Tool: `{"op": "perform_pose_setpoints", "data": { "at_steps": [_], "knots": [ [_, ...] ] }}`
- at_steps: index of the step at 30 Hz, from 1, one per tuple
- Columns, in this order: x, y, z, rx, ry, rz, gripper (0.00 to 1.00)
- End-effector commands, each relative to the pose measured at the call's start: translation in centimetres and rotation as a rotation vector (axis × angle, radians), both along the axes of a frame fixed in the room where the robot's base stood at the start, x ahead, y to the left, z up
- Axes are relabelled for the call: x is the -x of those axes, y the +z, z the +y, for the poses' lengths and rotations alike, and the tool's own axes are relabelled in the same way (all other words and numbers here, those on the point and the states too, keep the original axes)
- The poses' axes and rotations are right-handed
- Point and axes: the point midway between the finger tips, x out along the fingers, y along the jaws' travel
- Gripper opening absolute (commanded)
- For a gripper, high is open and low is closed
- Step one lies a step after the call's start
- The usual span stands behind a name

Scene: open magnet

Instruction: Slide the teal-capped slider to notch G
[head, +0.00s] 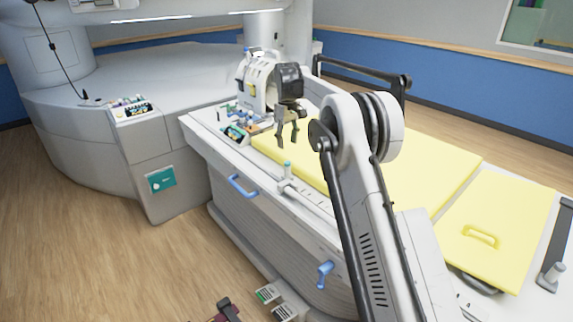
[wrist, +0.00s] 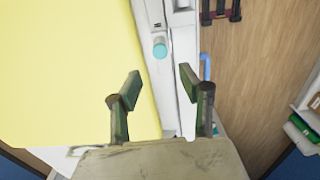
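The teal-capped slider (head: 287,170) stands upright on a pale rail along the near side edge of the patient table in the head view. Its round teal cap (wrist: 160,48) also shows in the wrist view, ahead of my fingertips and roughly between their lines. My gripper (head: 287,137) is open and empty, above the table edge and apart from the slider. Its two dark fingers also show in the wrist view (wrist: 162,80). The notched rail (head: 316,198) runs on from the slider toward the lower right; its letters are too small to read, so I cannot pick out notch G.
A yellow mattress (head: 425,185) lies beside the rail. A white coil-like device (head: 258,80) and small items stand near the table's magnet end. Blue handles (head: 242,186) stick out from the table side. A dark rail (head: 360,76) runs along the far side.

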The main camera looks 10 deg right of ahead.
Motion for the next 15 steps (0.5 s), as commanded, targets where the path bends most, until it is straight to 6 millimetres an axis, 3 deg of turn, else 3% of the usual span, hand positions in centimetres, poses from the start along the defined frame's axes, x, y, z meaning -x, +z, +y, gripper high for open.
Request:
{"op": "perform_pose_setpoints", "data": {
  "at_steps": [9,15],
  "knots": [
    [0.0,-6.1,0.0,0.0,0.0,0.0,0.39],
    [0.0,-8.7,0.0,0.0,0.0,0.0,0.39]
  ]
}}
